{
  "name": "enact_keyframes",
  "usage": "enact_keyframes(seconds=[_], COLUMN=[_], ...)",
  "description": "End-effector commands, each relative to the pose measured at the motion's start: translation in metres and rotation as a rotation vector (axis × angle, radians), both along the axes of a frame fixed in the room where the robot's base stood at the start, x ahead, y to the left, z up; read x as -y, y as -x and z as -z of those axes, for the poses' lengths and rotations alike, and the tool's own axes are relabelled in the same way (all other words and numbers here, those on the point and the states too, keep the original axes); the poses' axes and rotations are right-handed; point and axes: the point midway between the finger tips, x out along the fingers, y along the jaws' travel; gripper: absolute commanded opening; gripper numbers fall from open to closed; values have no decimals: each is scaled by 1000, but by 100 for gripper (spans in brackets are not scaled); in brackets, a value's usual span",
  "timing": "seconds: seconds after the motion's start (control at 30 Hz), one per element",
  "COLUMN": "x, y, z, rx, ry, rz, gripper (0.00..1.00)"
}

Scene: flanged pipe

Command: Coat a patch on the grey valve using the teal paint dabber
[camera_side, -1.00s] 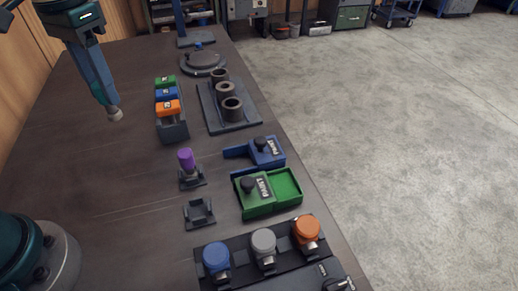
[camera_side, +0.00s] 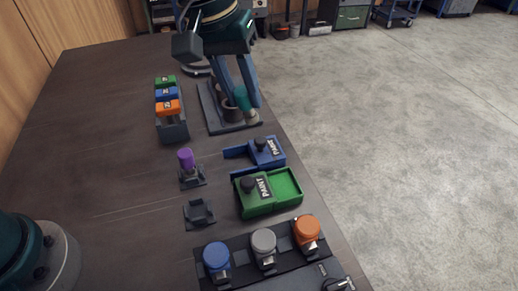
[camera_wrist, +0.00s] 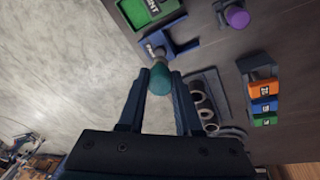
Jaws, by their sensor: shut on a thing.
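My gripper (camera_side: 243,92) is shut on the teal paint dabber (camera_side: 240,97). It holds the dabber in the air, in front of or over the dark stand with grey rings. In the wrist view the dabber (camera_wrist: 160,78) sits between the two fingers, its pale tip pointing away from my gripper. The grey valve (camera_side: 263,243) is at the front of the side view, between a blue valve (camera_side: 216,257) and an orange valve (camera_side: 306,231). It is well apart from my gripper. No coated patch can be made out on it.
A green paint box (camera_side: 287,184) is open, beside a blue paint box (camera_side: 266,150). A purple dabber (camera_side: 186,160) stands in a holder; another holder (camera_side: 199,214) is empty. A rack with green, blue and orange blocks (camera_side: 168,108) stands left. The left tabletop is clear.

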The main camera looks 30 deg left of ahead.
Motion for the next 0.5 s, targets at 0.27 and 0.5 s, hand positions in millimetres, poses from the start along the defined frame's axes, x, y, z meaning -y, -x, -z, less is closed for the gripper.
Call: enact_keyframes(seconds=[0.27, 0.5], x=[65, 73], y=[30, 37], z=[23, 27], rx=[48, 73], ry=[38, 61], rz=[152, 180], gripper=[0, 0])
